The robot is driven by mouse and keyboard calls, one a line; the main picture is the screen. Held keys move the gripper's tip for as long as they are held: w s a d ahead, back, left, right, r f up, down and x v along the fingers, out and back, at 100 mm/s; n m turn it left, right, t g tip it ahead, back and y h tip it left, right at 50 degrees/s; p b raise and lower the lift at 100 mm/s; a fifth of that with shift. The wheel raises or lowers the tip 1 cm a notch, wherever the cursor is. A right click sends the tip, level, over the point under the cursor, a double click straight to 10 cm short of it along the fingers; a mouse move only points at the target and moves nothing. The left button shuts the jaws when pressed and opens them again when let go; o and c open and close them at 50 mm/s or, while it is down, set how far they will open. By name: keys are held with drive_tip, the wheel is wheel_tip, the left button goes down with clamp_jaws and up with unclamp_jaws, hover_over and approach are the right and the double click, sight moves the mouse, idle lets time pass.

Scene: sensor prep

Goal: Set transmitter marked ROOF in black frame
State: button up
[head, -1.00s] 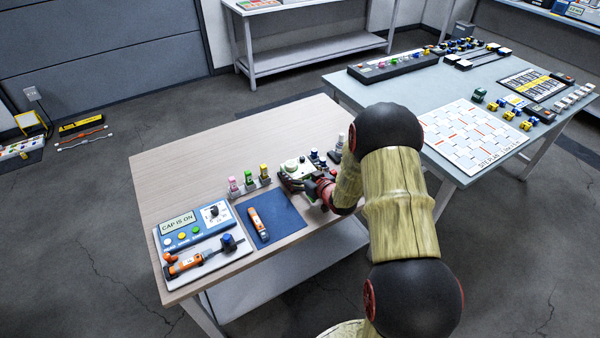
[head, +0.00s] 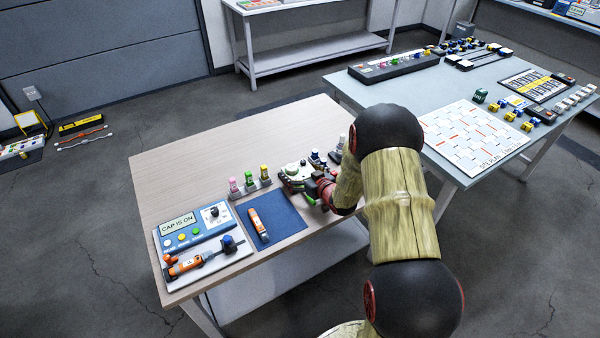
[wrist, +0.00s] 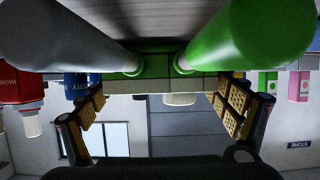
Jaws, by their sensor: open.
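My gripper (head: 322,190) is low over the right part of the wooden table, partly hidden by my arm. In the wrist view its open fingers (wrist: 165,106) stand either side of a green block (wrist: 156,66), with gaps between. A grey cylinder (wrist: 58,40) and a green cylinder (wrist: 250,40) fill the foreground there. A green and white device (head: 296,171) stands beside my gripper in the head view. No ROOF marking is readable, so I cannot tell which piece is that transmitter. A black frame with yellow strips (head: 537,85) lies on the grey table; whether it is the task's frame is unclear.
An orange device (head: 258,224) lies on a blue mat (head: 283,222). Left of it are a white board (head: 228,258) with another orange device and a CAP IS ON panel (head: 178,224). Several coloured bottles (head: 249,181) stand behind the mat. The table's back left is clear.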

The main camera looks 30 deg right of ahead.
drive_tip(key=shift+s+a+f+g+p, duration=0.25)
drive_tip(key=shift+s+f+g+p, duration=0.05)
drive_tip(key=shift+s+p, duration=0.25)
idle(0.4)
drive_tip(key=shift+w+d+r+p, duration=0.15)
drive_tip(key=shift+r+p, duration=0.25)
drive_tip(key=shift+r, duration=0.5)
drive_tip(key=shift+w+r+p, duration=0.1)
drive_tip(key=shift+r+p, duration=1.55)
drive_tip(key=shift+r, duration=0.85)
